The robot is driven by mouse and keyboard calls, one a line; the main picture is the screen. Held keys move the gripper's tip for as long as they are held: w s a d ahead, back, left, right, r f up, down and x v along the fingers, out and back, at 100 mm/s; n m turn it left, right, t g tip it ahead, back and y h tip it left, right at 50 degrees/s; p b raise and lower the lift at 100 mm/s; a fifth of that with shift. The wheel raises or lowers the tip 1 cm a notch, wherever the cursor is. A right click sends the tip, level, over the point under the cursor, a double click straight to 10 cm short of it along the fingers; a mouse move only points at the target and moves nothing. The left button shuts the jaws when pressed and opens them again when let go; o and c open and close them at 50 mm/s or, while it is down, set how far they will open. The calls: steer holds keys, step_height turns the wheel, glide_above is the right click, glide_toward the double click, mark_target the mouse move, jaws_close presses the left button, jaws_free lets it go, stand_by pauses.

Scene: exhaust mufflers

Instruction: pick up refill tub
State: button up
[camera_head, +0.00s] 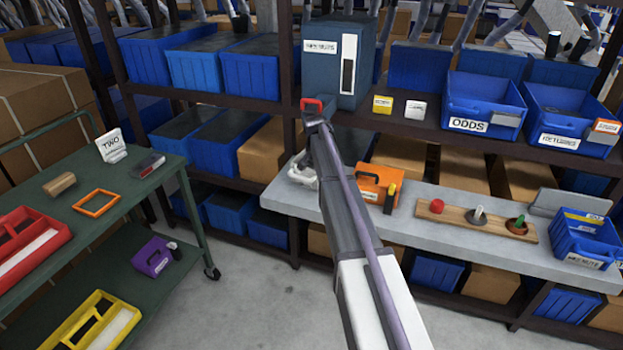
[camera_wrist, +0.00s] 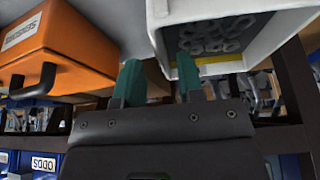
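I take the refill tub to be the white, open-topped tub (camera_wrist: 262,36) at the upper right of the wrist view, with several grey ring- or nut-like parts inside. In the head view a white piece that looks like this tub (camera_head: 299,172) shows on the grey bench, mostly hidden behind my arm. My gripper (camera_wrist: 160,68) has two teal fingers apart in the wrist view. The right finger overlaps the tub's opening and the left one lies outside it, so a tub wall appears between them. I cannot tell whether they touch it. The head view does not clearly show the fingers.
An orange labelled case (camera_head: 378,188) with a dark handle stands close beside the tub; it also shows in the wrist view (camera_wrist: 68,48). A wooden board with pegs (camera_head: 476,219) and a blue bin (camera_head: 586,240) stand further right. Shelves of blue bins rise behind.

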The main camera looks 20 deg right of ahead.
steer(key=b+x, duration=0.2)
steer(key=x, duration=0.2)
steer(key=shift+a+f, duration=0.15)
steer(key=shift+r, duration=0.25)
steer(key=shift+f, duration=0.25)
jaws_close()
